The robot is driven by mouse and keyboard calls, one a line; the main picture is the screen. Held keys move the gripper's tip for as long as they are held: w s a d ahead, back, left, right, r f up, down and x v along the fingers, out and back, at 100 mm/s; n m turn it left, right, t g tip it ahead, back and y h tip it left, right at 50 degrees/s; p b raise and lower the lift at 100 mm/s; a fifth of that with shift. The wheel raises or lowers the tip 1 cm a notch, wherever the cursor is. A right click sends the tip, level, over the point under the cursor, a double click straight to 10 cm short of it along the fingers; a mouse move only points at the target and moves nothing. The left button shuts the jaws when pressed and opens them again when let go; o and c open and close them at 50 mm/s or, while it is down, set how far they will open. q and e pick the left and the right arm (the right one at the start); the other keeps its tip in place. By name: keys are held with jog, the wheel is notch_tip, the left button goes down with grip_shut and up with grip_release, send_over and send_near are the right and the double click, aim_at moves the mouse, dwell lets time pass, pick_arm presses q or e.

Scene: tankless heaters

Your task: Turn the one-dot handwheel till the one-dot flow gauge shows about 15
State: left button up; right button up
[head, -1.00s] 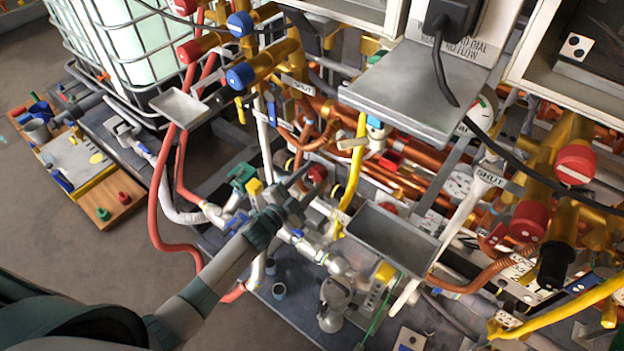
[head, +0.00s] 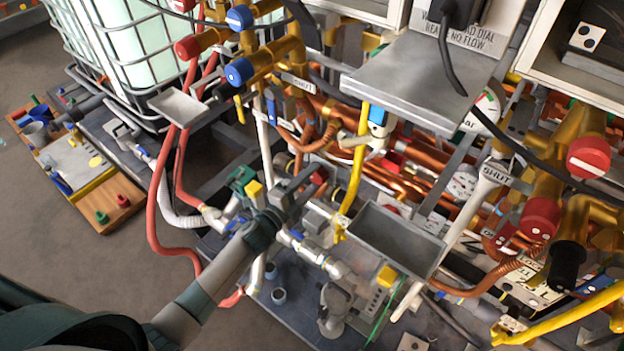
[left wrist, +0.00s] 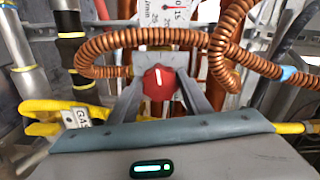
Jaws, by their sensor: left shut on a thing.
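The red handwheel (left wrist: 158,82) with a white mark sits in the middle of the left wrist view, the mark near upright. My left gripper (left wrist: 160,90) has one finger on each side of it and is shut on it. In the head view my left gripper (head: 306,184) reaches in from the lower left, and the red wheel (head: 319,177) shows partly behind its fingers. A white gauge plate (left wrist: 160,12) stands right above the wheel in the wrist view. Its scale numbers show in part, but its top is cut off and I cannot read the pointer. My right gripper is not in view.
Coiled copper pipe (left wrist: 110,44) runs around the wheel. A yellow lever (left wrist: 65,108) lies to its left. In the head view a grey tray (head: 395,238), a metal shelf (head: 420,85) and a yellow pipe (head: 357,170) crowd the gripper's right side. Open floor (head: 90,270) lies left.

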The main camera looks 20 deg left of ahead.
pick_arm(q)
jog(key=o, duration=0.8)
jog(key=shift+s, duration=0.1)
jog(key=shift+v, duration=0.8)
jog(key=b+v, duration=0.2)
jog(key=v, duration=1.3)
jog(key=shift+s+a, duration=0.15)
jog(key=shift+s, duration=0.2)
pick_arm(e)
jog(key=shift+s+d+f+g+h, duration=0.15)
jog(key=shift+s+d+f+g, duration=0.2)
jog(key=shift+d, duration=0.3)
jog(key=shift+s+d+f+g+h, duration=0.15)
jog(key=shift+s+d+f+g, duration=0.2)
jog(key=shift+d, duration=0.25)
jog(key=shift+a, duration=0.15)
